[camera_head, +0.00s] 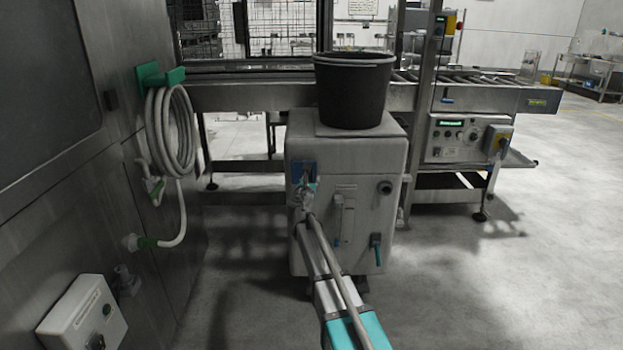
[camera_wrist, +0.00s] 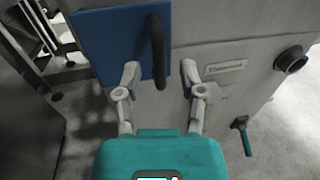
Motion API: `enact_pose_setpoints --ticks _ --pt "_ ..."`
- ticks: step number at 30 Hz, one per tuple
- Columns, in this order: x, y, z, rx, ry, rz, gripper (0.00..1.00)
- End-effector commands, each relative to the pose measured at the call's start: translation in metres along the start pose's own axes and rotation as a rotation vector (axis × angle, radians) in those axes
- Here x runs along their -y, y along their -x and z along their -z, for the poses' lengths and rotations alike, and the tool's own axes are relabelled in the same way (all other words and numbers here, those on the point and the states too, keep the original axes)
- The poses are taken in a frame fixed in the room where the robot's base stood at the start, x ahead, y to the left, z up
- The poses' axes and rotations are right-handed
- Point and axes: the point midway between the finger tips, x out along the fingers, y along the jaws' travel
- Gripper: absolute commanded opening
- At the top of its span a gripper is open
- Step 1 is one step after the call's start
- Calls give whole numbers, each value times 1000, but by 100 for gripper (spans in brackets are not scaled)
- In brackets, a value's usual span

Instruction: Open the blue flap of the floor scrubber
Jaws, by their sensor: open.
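The floor scrubber (camera_head: 365,165) is a pale grey box-shaped unit in the middle of the head view. Its blue flap (camera_wrist: 100,45) lies flat against the front face at the upper left of the wrist view, with a dark curved handle (camera_wrist: 159,60) near its right edge. The flap shows small in the head view (camera_head: 296,168), partly hidden by my arm. My gripper (camera_wrist: 158,78) is open, its two fingers spread to either side of the handle's lower end. I cannot tell whether either finger touches it.
A black bucket (camera_head: 353,92) stands on the scrubber. A coiled hose (camera_head: 171,135) hangs on the steel wall at left, above a grey control box (camera_head: 83,318). A roller conveyor (camera_head: 480,84) runs behind. The floor at right is clear.

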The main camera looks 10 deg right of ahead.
Motion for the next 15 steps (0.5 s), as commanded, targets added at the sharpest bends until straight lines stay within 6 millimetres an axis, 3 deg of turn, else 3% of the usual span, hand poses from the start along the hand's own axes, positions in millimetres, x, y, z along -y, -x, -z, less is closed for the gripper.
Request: enact_pose_setpoints --ticks 6,15 --pt "0 -18 0 0 0 0 51" --pt "0 -20 0 0 0 0 51"
